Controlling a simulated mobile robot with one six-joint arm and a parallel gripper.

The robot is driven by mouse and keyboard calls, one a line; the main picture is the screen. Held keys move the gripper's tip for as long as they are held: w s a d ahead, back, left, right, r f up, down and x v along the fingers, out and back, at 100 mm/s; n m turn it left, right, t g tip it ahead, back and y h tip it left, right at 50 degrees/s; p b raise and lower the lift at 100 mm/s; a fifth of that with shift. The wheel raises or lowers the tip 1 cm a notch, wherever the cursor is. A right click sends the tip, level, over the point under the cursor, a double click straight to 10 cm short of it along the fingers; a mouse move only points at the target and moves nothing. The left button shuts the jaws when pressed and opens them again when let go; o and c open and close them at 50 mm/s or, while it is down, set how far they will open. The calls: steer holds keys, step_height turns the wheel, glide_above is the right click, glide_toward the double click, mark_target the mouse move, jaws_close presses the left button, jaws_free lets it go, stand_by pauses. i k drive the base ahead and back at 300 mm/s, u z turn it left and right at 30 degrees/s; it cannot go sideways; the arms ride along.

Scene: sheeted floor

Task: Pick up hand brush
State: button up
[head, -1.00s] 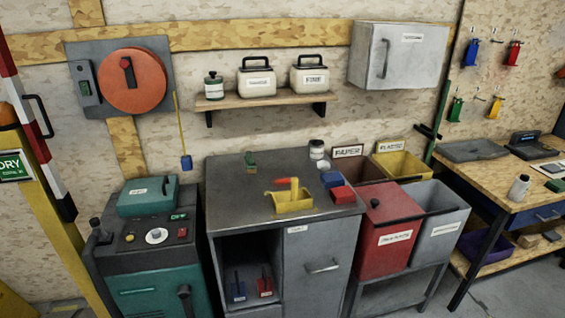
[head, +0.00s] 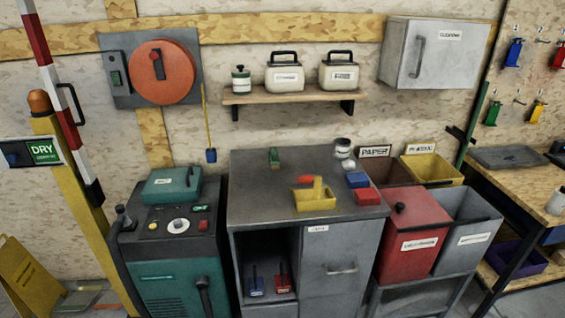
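I cannot tell for sure which item is the hand brush. On top of the grey cabinet (head: 250,190) stands a yellow pan-like piece (head: 316,202) with an upright yellow handle. A small orange-red piece (head: 304,179) shows just behind it. A green block-like item (head: 274,156), a blue one (head: 357,180) and a red one (head: 368,198) also lie on that top. In the cabinet's open lower bay are a blue item (head: 256,284) and a red item (head: 282,281) with upright handles. My gripper is not in view.
A teal machine (head: 170,260) stands left of the cabinet. A red bin (head: 412,235) and a grey bin (head: 468,232) stand at its right. A workbench (head: 520,185) is at the far right. A yellow floor sign (head: 28,280) stands at the lower left.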

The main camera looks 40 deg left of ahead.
mark_target(274, 159)
steer(key=z, duration=0.05)
steer(key=k, duration=1.2)
steer(key=u, duration=3.9)
steer(key=i, duration=0.15)
steer(key=z, duration=1.6)
steer(key=i, duration=0.9)
steer(key=u, duration=0.05)
